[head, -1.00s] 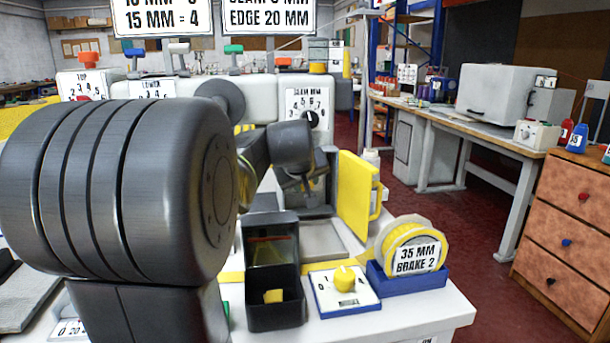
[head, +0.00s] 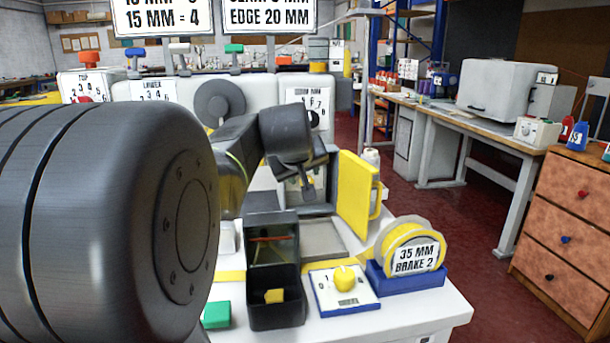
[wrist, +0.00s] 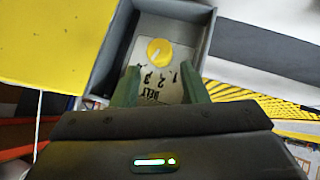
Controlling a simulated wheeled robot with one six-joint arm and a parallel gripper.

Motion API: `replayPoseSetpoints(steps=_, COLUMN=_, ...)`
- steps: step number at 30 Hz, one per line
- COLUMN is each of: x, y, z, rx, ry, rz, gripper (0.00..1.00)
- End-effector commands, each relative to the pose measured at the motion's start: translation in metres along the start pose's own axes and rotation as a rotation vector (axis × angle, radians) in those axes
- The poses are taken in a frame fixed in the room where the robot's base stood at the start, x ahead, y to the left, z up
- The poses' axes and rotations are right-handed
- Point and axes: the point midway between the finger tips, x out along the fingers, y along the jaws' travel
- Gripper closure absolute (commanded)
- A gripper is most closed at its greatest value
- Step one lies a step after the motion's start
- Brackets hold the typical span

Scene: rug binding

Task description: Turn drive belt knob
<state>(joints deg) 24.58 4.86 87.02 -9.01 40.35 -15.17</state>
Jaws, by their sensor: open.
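The drive belt knob is a round yellow knob (wrist: 159,52) on a pale dial plate (wrist: 150,88) marked BELT with numbers, inside an open grey box (wrist: 203,18). In the head view the grey box (head: 330,178) stands behind my gripper with its yellow door (head: 356,197) swung open to the right; the knob cannot be made out there. My gripper (wrist: 160,84) is open and empty, its two green-grey fingers pointing at the plate. The knob lies ahead of the fingertips, roughly centred between them, with no contact visible. In the head view my gripper (head: 307,185) is at the box's opening.
Another yellow knob (head: 344,276) sits on a white switch box at the table's front. Beside it are a black bin (head: 276,313) and a yellow tape roll in a blue holder (head: 404,279). A green block (head: 216,314) lies left of the bin.

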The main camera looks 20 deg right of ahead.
Motion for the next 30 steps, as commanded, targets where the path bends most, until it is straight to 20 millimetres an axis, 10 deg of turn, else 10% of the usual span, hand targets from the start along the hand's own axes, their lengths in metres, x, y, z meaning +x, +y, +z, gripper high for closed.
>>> replayPoseSetpoints(steps=12, x=-0.075, y=0.000, z=-0.001, rx=0.001, ry=0.000, rz=-0.001, gripper=0.60)
replayPoseSetpoints(steps=30, x=-0.074, y=-0.001, z=0.001, rx=0.001, ry=-0.002, rz=-0.001, gripper=0.60)
